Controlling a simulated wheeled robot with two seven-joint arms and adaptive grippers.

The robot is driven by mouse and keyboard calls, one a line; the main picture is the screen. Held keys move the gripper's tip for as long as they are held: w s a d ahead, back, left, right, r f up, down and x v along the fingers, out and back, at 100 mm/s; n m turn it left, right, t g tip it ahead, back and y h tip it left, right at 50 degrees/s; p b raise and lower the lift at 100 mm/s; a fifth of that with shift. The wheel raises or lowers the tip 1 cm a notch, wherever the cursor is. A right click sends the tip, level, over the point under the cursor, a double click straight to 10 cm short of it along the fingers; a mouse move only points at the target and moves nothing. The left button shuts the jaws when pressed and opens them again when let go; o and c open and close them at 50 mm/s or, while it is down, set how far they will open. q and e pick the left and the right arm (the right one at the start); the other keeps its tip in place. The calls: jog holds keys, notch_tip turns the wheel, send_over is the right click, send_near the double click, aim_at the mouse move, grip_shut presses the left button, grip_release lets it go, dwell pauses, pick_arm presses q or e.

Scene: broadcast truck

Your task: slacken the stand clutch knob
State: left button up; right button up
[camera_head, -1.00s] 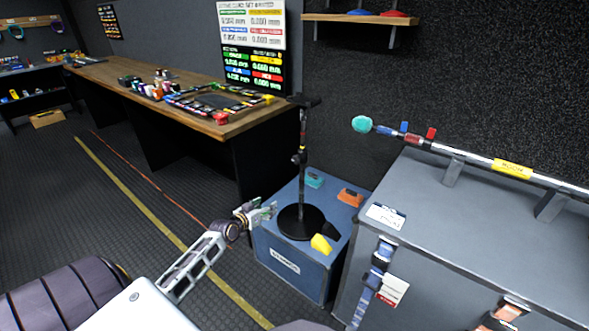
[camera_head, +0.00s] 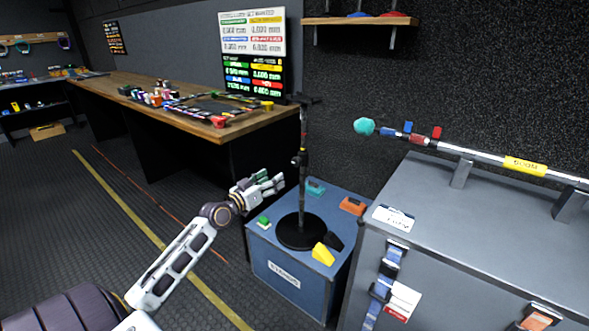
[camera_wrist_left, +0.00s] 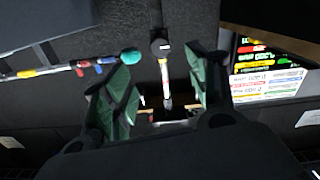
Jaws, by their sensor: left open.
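A black microphone stand (camera_head: 304,190) stands upright on a blue case (camera_head: 285,270), on a round black base (camera_head: 301,231). Its clutch knob (camera_head: 299,157) is a small dark piece partway up the pole. My left gripper (camera_head: 276,183) is open, just left of the pole and a little below the clutch, apart from it. In the left wrist view the open green-padded fingers (camera_wrist_left: 158,90) show with the stand (camera_wrist_left: 163,75) between them, farther off. The right gripper is not in view.
Teal, orange, yellow and green blocks lie around the stand base on the case. A grey cabinet (camera_head: 470,230) with a boom pole (camera_head: 480,157) on top stands at right. A wooden desk (camera_head: 130,80) runs behind at left.

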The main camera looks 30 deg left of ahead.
pick_arm(q)
jog(key=shift+w+r, duration=0.1)
jog(key=shift+w, duration=0.1)
dwell(0.4)
send_near(295, 164)
jog(key=shift+w, duration=0.8)
jog(key=shift+w+d+r+b, duration=0.15)
jog(key=shift+w+b, duration=0.35)
jog(key=shift+w, duration=0.8)
jog(key=shift+w+b, duration=0.3)
jog(key=shift+w, duration=1.1)
jog(key=shift+w+d, duration=0.15)
jog(key=shift+w, duration=1.15)
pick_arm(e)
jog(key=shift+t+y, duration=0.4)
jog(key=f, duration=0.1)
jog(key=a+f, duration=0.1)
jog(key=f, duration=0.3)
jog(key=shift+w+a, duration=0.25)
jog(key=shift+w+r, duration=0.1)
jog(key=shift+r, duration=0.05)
